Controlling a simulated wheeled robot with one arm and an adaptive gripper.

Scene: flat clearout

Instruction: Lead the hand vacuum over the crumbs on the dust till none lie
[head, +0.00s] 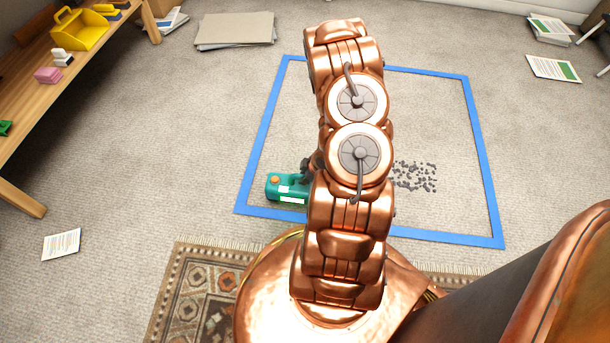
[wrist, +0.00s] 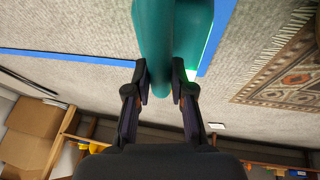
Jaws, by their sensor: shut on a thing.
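The hand vacuum (head: 286,189) is teal with an orange button and a white label. It is at the lower left inside the blue square outline on the carpet, partly hidden by my arm. My gripper (wrist: 160,78) is shut on the vacuum's teal body (wrist: 166,35), which shows between the fingers in the wrist view. In the head view my gripper is mostly hidden behind my arm. Dark crumbs (head: 416,178) lie scattered on the carpet inside the outline, right of my arm and apart from the visible part of the vacuum. Some crumbs may be hidden behind my arm.
Blue tape (head: 481,160) marks the square on grey carpet. A patterned rug (head: 192,290) lies in front. A wooden bench (head: 62,88) with a yellow caddy (head: 80,30) stands left. Flat cardboard (head: 235,29) lies at the back, papers (head: 553,68) at the right. The outline's far part looks clear.

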